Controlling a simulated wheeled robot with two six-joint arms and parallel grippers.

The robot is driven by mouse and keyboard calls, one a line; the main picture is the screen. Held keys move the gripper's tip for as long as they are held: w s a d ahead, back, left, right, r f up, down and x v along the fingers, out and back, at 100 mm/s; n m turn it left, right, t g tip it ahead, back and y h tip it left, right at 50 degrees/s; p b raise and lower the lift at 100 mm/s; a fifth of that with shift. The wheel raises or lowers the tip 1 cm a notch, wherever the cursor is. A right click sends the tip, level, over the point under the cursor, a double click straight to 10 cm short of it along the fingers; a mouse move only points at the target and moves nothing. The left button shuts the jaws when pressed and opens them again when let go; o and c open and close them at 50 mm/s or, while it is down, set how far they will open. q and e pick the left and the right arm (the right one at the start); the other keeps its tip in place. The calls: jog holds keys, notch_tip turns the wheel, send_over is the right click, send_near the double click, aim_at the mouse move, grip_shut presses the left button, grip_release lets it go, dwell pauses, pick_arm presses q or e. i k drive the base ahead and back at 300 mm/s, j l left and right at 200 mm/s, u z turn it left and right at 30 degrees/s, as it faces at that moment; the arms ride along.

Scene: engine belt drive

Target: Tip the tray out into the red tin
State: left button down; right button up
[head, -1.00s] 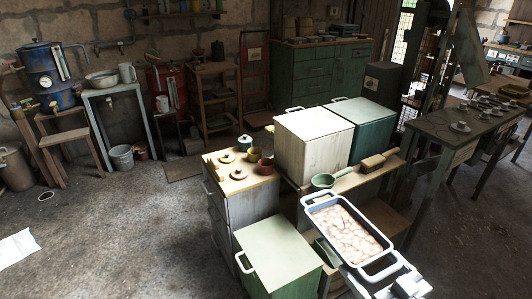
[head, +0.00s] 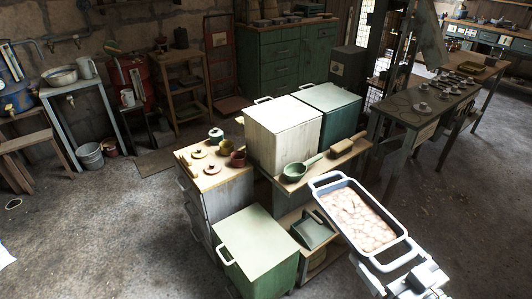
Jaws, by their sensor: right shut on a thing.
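A deep tray (head: 403,247) with a pale blue-white rim and a loop handle at each end is at the lower right. It is filled with pale pinkish, rounded lumps (head: 354,216). My right gripper (head: 402,268) is shut on the tray's near handle and holds it in the air, beside the low shelf. A red drum-like container (head: 133,78) stands at the back left; I cannot tell whether it is the red tin. A small dark red pot (head: 238,159) stands on the wooden-topped cabinet. My left gripper is out of view.
A green cabinet (head: 257,242), a white box (head: 284,128) and a teal box (head: 329,108) stand left of and behind the tray. A green pan (head: 294,172) lies on the shelf. A long table with cups (head: 421,106) is at right.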

aim_at(238, 158)
jog(key=i+j+z, duration=0.35)
jog(key=j, duration=0.25)
jog(key=i+j+z, duration=0.15)
jog(key=j, duration=0.15)
jog(key=i+j+z, duration=0.15)
jog(key=j, duration=0.2)
jog(key=i+j, duration=0.15)
jog(key=j, duration=0.25)
jog(key=i+j, duration=0.15)
jog(key=j, duration=0.2)
jog(key=i+j, duration=0.1)
jog(key=j, duration=0.3)
jog(key=i+j+z, duration=0.1)
jog(key=j, duration=0.25)
jog(key=i+j, duration=0.2)
jog(key=j, duration=0.2)
jog(key=i+j, duration=0.1)
jog(key=j, duration=0.3)
jog(key=i+j, duration=0.15)
jog(key=j, duration=0.25)
